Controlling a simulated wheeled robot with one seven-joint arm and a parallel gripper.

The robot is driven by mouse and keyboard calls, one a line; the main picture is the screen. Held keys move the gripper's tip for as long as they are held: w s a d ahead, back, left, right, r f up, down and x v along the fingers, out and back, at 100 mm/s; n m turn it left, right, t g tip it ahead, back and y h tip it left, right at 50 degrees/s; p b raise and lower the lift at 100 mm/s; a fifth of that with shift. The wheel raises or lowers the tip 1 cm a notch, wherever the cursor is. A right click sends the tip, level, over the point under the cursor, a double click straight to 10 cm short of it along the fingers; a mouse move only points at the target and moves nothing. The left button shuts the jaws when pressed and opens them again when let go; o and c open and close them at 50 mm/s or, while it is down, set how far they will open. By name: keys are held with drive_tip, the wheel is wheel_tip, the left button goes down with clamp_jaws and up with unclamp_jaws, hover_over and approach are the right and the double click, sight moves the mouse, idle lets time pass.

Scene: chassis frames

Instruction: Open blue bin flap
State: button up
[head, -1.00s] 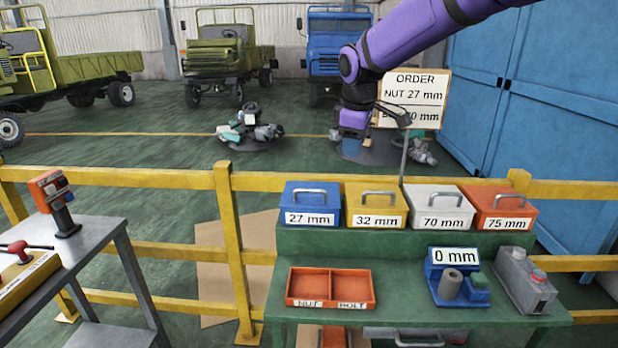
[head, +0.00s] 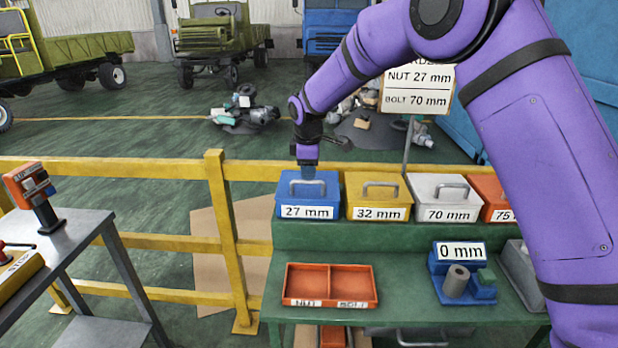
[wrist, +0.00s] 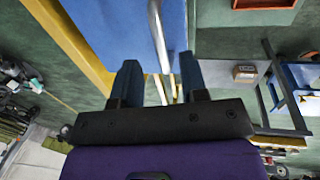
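The blue bin (head: 306,197), labelled 27 mm, stands at the left end of the green shelf. Its flap looks closed, with a grey handle (head: 308,184) on top. My gripper (head: 308,172) points down just above and behind that handle. The blue flap (wrist: 118,25) and the pale handle bar (wrist: 158,35) show just beyond the fingertips. I cannot tell whether a finger touches the handle.
The yellow 32 mm bin (head: 377,198) stands close on the right, then the white 70 mm bin (head: 443,200) and an orange bin (head: 492,198). A yellow rail (head: 240,172) runs behind.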

drive_tip(key=shift+w+f, duration=0.2)
drive_tip(key=shift+f, duration=0.75)
drive_tip(key=shift+w+f, duration=0.15)
drive_tip(key=shift+f, duration=0.75)
drive_tip(key=shift+c, duration=0.5)
clamp_jaws()
